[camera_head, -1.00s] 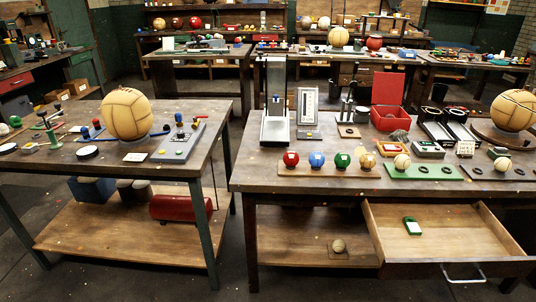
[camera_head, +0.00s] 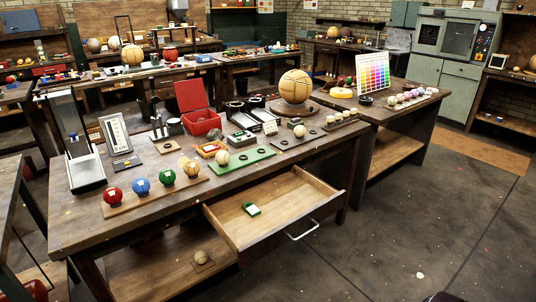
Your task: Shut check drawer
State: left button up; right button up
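The drawer (camera_head: 285,222) under the front workbench (camera_head: 120,215) is pulled out and open toward me. It is wooden, with a metal bar handle (camera_head: 302,231) on its front.
On the bench top stand a row of colored balls (camera_head: 141,186), a green board (camera_head: 243,160), an open red box (camera_head: 196,110) and a large tan ball (camera_head: 295,86). A second table (camera_head: 408,115) adjoins at the right. The floor (camera_head: 400,230) before the drawer is mostly clear.

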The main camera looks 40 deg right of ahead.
aim_at(290, 200)
jog(key=z, duration=1.55)
